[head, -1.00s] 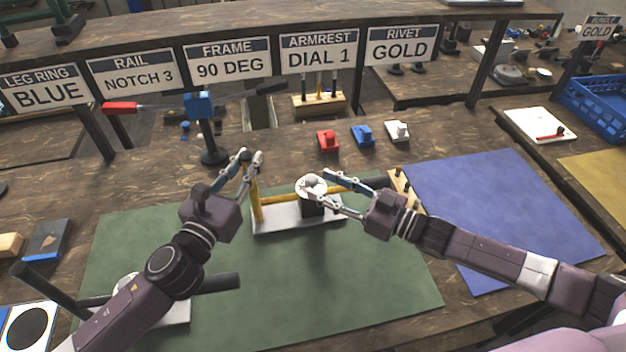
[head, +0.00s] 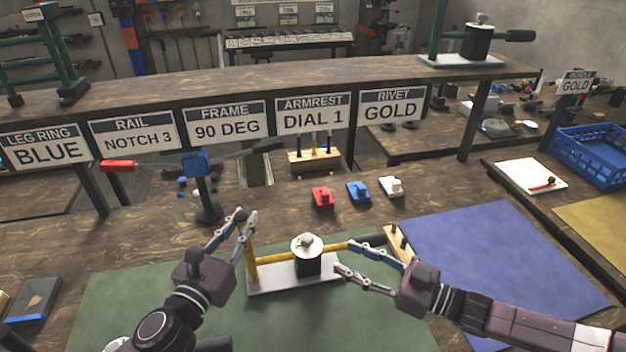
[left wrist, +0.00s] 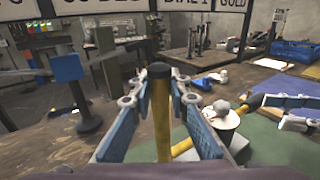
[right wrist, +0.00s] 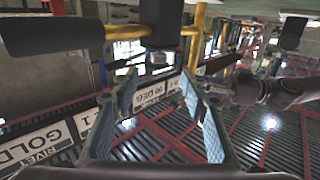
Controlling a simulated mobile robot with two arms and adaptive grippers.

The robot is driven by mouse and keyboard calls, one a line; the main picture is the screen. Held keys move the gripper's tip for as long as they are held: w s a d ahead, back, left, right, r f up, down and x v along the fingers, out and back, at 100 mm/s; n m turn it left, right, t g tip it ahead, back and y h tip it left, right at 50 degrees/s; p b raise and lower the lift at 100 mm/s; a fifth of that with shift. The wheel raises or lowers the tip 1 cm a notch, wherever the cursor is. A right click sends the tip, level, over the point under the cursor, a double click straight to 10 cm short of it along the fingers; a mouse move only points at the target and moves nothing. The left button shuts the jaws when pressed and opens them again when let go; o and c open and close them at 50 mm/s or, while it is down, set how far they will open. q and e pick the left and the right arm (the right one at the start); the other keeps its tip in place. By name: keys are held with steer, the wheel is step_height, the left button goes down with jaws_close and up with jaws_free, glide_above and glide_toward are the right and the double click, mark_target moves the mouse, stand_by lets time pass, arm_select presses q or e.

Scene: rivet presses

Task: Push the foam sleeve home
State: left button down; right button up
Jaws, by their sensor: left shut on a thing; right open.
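The yellow frame (head: 275,258) stands on a white base plate (head: 300,277), with a black block (head: 308,265) under a white round dial (head: 306,243). The dark foam sleeve (head: 372,239) sits around the right end of the yellow bar; it also shows in the right wrist view (right wrist: 45,36). Yellow bar shows between sleeve and block. My left gripper (head: 245,217) is shut on the frame's yellow upright post, which shows dark-capped between its fingers in the left wrist view (left wrist: 160,110). My right gripper (head: 345,256) is open and empty, just right of the block and below the sleeve.
A wooden peg block (head: 398,243) stands close to the sleeve's right end. Red (head: 322,197), blue (head: 358,191) and white (head: 391,187) parts sit behind. A blue stand (head: 205,190) is at the left. The blue mat (head: 500,255) at the right is clear.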

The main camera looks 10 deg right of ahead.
steer(key=w+d+m+h, duration=1)
steer(key=w+d+m, duration=0.3)
steer(key=w+m, duration=0.25)
steer(key=m+g+y, duration=0.2)
steer(key=m+g, duration=0.7)
steer(key=m, duration=0.2)
glide_toward(373, 238)
steer(key=x, duration=1)
steer(key=shift+f, duration=0.15)
steer(key=shift+c, duration=0.4)
jaws_close()
